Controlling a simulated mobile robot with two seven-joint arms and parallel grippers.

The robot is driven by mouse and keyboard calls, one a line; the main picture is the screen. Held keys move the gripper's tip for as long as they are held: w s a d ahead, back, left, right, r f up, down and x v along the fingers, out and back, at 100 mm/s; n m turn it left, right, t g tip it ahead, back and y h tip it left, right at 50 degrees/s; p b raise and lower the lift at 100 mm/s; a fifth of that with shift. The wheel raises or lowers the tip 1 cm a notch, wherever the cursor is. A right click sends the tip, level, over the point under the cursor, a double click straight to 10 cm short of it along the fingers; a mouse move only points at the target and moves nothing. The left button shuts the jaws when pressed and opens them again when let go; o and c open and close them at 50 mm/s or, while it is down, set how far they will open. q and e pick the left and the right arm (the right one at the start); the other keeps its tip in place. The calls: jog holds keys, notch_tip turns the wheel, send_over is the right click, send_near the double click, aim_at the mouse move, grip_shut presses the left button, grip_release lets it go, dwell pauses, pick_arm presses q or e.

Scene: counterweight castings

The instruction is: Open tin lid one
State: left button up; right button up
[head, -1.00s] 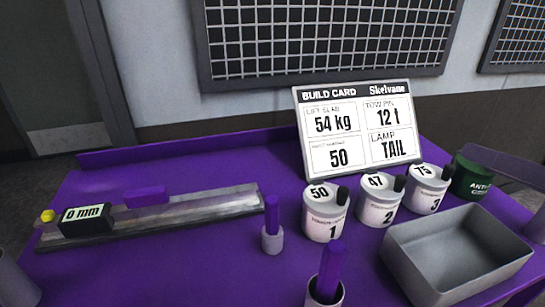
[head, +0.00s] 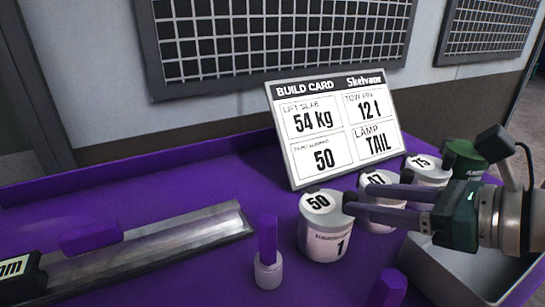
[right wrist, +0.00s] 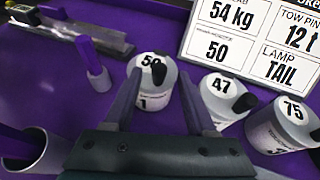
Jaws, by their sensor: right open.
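Tin one (head: 325,240) is a white pot marked 1, with 50 on its lid (head: 318,201) and a black knob at the lid's right edge. It stands upright on the purple bench with the lid on. My right gripper (head: 360,200) is open and reaches in from the right, its long purple fingers at lid height by the knob. In the right wrist view tin one (right wrist: 152,97) and its black knob (right wrist: 158,72) show between the two spread fingers. I cannot tell whether a finger touches the knob. My left gripper is out of view.
Tin two (right wrist: 220,98), lid 47, and tin three (right wrist: 280,125), lid 75, stand close to the right, partly behind my fingers. A grey tray (head: 440,262) lies below my right gripper. A build card (head: 335,130) stands behind. Purple-handled tools (head: 267,265) stand in front.

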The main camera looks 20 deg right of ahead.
aim_at(350, 193)
jog(key=shift+x, duration=2.05)
grip_shut()
